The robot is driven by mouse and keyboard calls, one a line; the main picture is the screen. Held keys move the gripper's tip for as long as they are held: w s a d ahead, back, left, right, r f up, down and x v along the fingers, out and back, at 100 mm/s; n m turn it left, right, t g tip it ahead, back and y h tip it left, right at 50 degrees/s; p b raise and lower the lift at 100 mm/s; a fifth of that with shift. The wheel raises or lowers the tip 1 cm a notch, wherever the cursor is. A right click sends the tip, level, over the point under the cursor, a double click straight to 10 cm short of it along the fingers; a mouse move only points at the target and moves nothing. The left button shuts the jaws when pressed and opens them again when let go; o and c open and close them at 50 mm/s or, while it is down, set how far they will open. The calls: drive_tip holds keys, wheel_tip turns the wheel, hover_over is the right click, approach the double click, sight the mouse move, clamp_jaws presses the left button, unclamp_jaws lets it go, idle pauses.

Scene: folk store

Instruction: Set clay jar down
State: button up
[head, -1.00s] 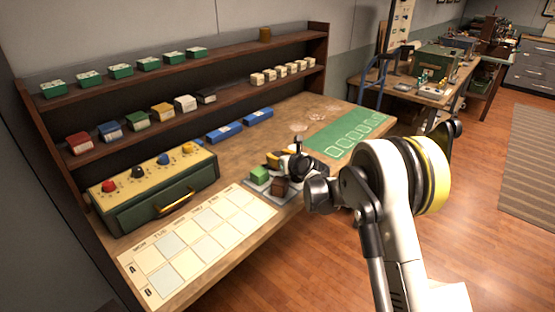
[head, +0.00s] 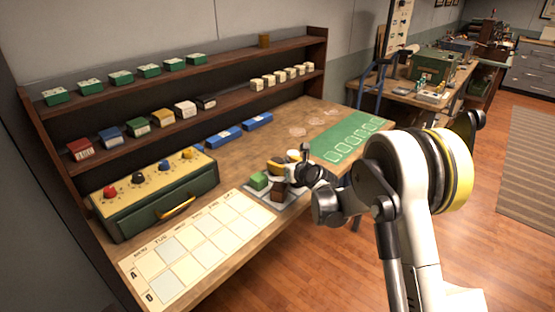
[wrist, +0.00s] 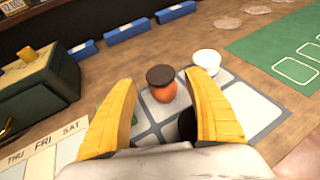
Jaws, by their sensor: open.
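The clay jar (wrist: 164,93), orange with a dark brown lid, stands upright on the grey gridded tray (wrist: 258,107) in the wrist view. My gripper (wrist: 164,79) is open, with its yellow fingers apart on either side of the jar's line. The jar looks a little beyond the fingertips; I see no contact. A white round jar (wrist: 207,61) stands to its right. A dark object (wrist: 187,123) shows partly beside the right finger. In the head view my gripper (head: 284,168) is over the tray, and the clay jar cannot be made out behind it.
A green block (head: 258,181) and a brown block (head: 278,191) sit on the tray. A weekday chart (head: 205,245) and a green box with knobs (head: 155,195) lie to the left. Blue boxes (head: 223,137) stand behind. A green mat (head: 352,138) lies to the right.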

drive_tip(key=s+d+r+n+g+h+p, duration=0.1)
drive_tip(key=s+d+r+n, duration=0.35)
drive_tip(key=s, duration=0.35)
drive_tip(key=s+d+r+n+g+h, duration=0.1)
drive_tip(key=s+d+r+n, duration=0.3)
drive_tip(key=s+r+n, duration=0.3)
drive_tip(key=s+d+r+n+g+h+p, duration=0.1)
drive_tip(key=s+d+r+n, duration=0.3)
drive_tip(key=s, duration=0.5)
drive_tip(key=s+d+f+n+h, duration=0.1)
drive_tip(key=s+d+n, duration=0.2)
drive_tip(key=s+n, duration=0.2)
drive_tip(key=s+d+f+n+g+h, duration=0.1)
drive_tip(key=s+d+n, duration=0.3)
drive_tip(key=s, duration=0.6)
drive_tip(key=s+d+f+n+g+h, duration=0.1)
drive_tip(key=s+d+n, duration=0.2)
drive_tip(key=s+n, duration=0.3)
drive_tip(key=shift+s+d+h, duration=0.2)
drive_tip(key=shift+s+h, duration=0.1)
drive_tip(key=shift+s, duration=0.7)
